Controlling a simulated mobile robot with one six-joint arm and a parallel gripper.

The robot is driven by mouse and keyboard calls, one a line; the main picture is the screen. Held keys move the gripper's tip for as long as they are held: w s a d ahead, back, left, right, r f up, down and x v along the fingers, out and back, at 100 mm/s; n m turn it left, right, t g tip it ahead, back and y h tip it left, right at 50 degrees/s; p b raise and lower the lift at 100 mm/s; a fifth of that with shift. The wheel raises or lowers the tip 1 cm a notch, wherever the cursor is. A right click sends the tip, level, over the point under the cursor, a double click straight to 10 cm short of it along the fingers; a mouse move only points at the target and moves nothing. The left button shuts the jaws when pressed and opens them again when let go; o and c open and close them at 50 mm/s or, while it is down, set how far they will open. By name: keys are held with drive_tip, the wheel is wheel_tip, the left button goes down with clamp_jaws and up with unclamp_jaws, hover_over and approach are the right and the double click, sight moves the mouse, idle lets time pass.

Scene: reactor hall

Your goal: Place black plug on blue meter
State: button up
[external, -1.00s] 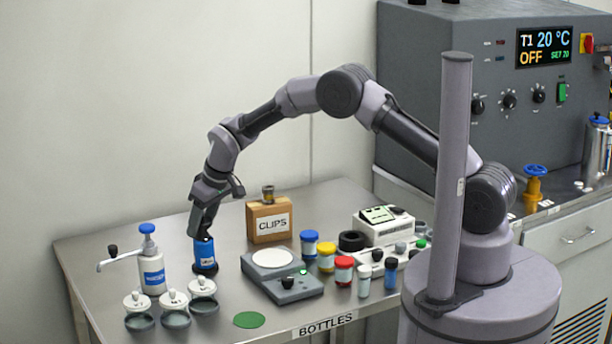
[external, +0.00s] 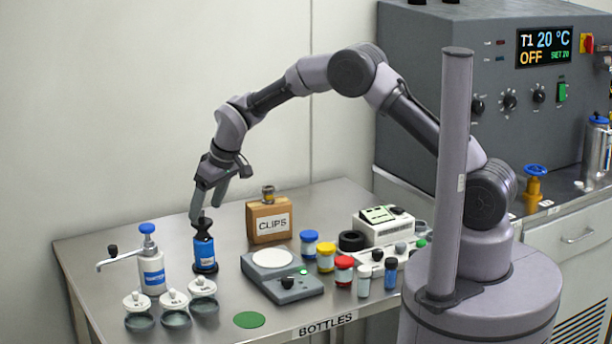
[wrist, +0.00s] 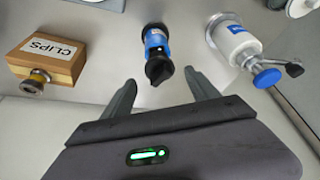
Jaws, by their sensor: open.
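The blue meter (external: 204,256) stands upright on the steel table, between the pump bottle and the scale. The black plug (external: 203,227) sits on top of it, upright as far as I can see. In the wrist view the blue meter (wrist: 156,41) appears with the black plug (wrist: 159,73) at its near end. My gripper (external: 207,208) is open and empty just above the plug, with its fingers apart from it. In the wrist view my gripper (wrist: 160,77) has a finger on either side of the plug's line, not touching it.
A white pump bottle (external: 152,271) stands to the left, with several lidded jars (external: 174,310) in front. A scale (external: 284,277) and a CLIPS box (external: 268,221) stand to the right. The front-left table and a green disc (external: 249,320) are clear.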

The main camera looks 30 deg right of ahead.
drive_tip(key=s+d+r+m, duration=0.2)
drive_tip(key=s+d+r, duration=0.4)
drive_tip(key=d+r, duration=0.35)
drive_tip(key=s+d+r+m, duration=0.2)
drive_tip(key=s+d+r, duration=0.3)
drive_tip(key=d+r, duration=0.5)
drive_tip(key=s+d+m+t, duration=0.1)
drive_tip(key=s+d+m, duration=0.2)
drive_tip(key=s, duration=0.8)
drive_tip(key=s+d+m, duration=0.3)
drive_tip(key=s+d, duration=0.4)
drive_tip(key=s, duration=0.4)
drive_tip(key=shift+s+d+r+t+p, duration=0.15)
drive_tip(key=shift+s+d+t+p, duration=0.15)
drive_tip(key=shift+d+t, duration=0.1)
wheel_tip(320, 180, down, 14)
drive_tip(key=b, duration=1.4)
